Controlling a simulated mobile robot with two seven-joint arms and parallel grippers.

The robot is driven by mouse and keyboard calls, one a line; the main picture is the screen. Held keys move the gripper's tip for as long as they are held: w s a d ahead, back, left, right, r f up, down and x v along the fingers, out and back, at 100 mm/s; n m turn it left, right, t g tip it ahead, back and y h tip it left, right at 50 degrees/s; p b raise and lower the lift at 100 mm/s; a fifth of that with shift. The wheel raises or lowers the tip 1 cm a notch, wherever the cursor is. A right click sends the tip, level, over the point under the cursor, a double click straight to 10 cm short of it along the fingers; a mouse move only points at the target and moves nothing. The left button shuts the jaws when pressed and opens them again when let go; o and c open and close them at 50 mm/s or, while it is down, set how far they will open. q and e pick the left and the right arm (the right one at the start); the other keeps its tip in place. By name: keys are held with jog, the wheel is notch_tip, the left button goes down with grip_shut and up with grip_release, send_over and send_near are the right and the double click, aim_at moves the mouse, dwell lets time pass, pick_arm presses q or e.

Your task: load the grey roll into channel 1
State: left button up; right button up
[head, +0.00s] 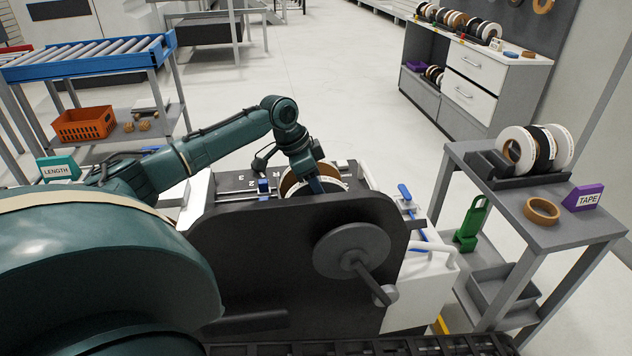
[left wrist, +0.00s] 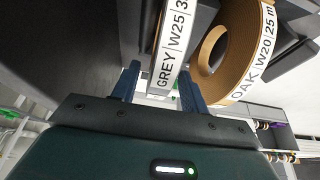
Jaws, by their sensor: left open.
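My left gripper (head: 318,186) reaches down into the top of the dark edge-banding machine (head: 290,265). It is open, with its two blue fingers (left wrist: 158,90) apart. The grey roll (left wrist: 173,45), with a white band reading GREY W25, lies between the fingers in the left wrist view, beside a dark panel. The oak roll (left wrist: 240,45), a brown ring labelled OAK W20, stands just right of it. In the head view a brown roll edge (head: 291,178) shows beside the gripper. White digits mark the machine's top; the arm hides part of them. My right gripper is out of view.
A grey side table (head: 575,222) at the right holds several rolls (head: 540,148), a loose brown ring (head: 541,210) and a purple TAPE sign (head: 584,197). A blue roller conveyor (head: 85,60) stands at the left, with an orange crate (head: 84,123) below.

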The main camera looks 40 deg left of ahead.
pick_arm(q)
jog(key=v, duration=1.2)
jog(key=shift+r, duration=0.2)
